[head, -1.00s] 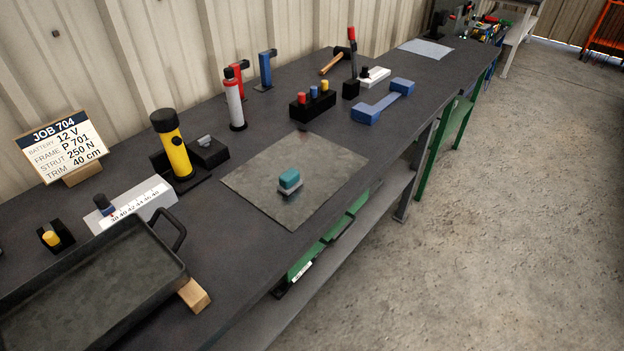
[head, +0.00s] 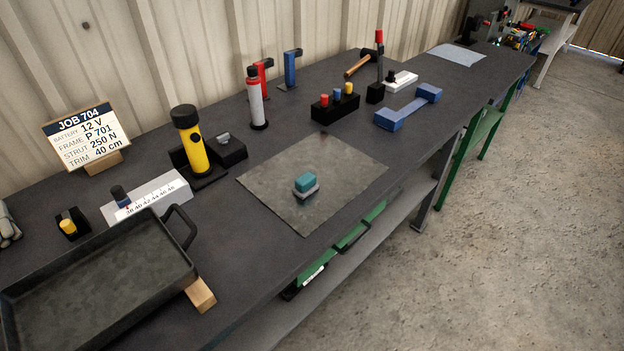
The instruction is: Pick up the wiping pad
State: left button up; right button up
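The wiping pad (head: 306,183) is a small block with a teal top on a grey base. It sits on a thin grey, smudged sheet (head: 272,185) on the dark workbench (head: 222,240). Nothing covers the pad and nothing touches it from above. Neither of my grippers shows in the head view.
A black tray (head: 110,279) with a handle and a wooden block (head: 200,295) lie at the near left. A yellow-and-black cylinder (head: 191,142), a white-and-red tube (head: 257,100) and a blue bracket piece (head: 409,106) stand around the sheet. The bench's front edge is clear beside it.

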aim_at(306, 185)
jog(key=i+l+u, duration=0.1)
jog(key=l, duration=0.25)
jog(key=i+l+u, duration=0.1)
jog(key=i+l, duration=0.2)
jog(key=i+l+u, duration=0.15)
jog(key=l, duration=0.25)
